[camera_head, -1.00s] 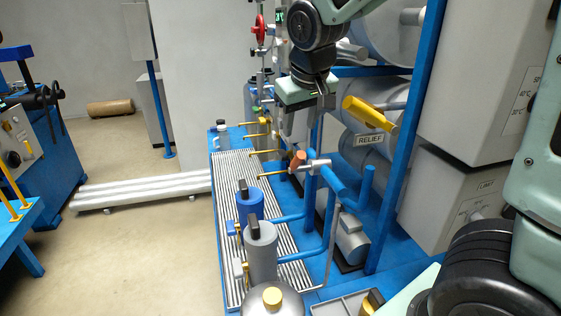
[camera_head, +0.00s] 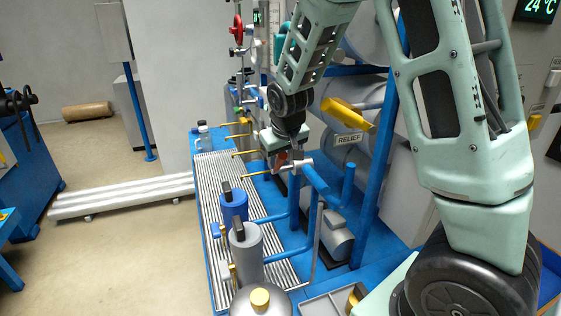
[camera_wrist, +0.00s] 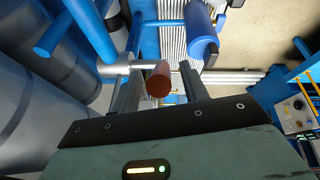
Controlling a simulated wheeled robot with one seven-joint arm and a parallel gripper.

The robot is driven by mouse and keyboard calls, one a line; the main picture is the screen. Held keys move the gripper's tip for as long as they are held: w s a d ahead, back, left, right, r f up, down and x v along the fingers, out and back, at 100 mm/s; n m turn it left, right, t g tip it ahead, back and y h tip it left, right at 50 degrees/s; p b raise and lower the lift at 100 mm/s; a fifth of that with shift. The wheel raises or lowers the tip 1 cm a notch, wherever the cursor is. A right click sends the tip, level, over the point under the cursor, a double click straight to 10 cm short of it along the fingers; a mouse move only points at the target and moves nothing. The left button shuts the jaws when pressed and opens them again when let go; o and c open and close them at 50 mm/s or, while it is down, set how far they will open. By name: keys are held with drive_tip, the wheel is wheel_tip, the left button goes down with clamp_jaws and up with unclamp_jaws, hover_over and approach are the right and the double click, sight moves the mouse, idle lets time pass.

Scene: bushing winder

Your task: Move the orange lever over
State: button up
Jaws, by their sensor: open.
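The orange lever (camera_wrist: 159,78) is a short rounded handle on a grey metal valve body with a blue pipe. In the wrist view it lies between the two fingers of my gripper (camera_wrist: 160,66), with a gap to the right finger; whether the left finger touches it I cannot tell. In the head view my gripper (camera_head: 284,160) is down at the valve, and only a small part of the orange lever (camera_head: 281,157) shows behind the fingers. My gripper is open.
Several thin brass rods (camera_head: 236,153) project left of the valve over a ribbed tray (camera_head: 212,178). A blue cylinder (camera_head: 233,205) and a grey cylinder (camera_head: 246,248) stand in front. A yellow lever (camera_head: 346,114) above the RELIEF sign (camera_head: 348,139) is close to my arm.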

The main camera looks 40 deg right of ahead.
drive_tip(key=shift+x, duration=1.35)
clamp_jaws()
drive_tip(key=shift+w+d+r+g+p, duration=0.1)
drive_tip(key=shift+w+r+g+p, duration=0.3)
drive_tip(key=shift+p, duration=0.8)
drive_tip(key=shift+g+p, duration=0.3)
drive_tip(key=shift+g, duration=0.1)
unclamp_jaws()
drive_tip(key=b+v, duration=0.2)
drive_tip(key=v, duration=1.5)
drive_tip(key=shift+d+r+b, duration=0.2)
drive_tip(key=shift+d+b, duration=0.15)
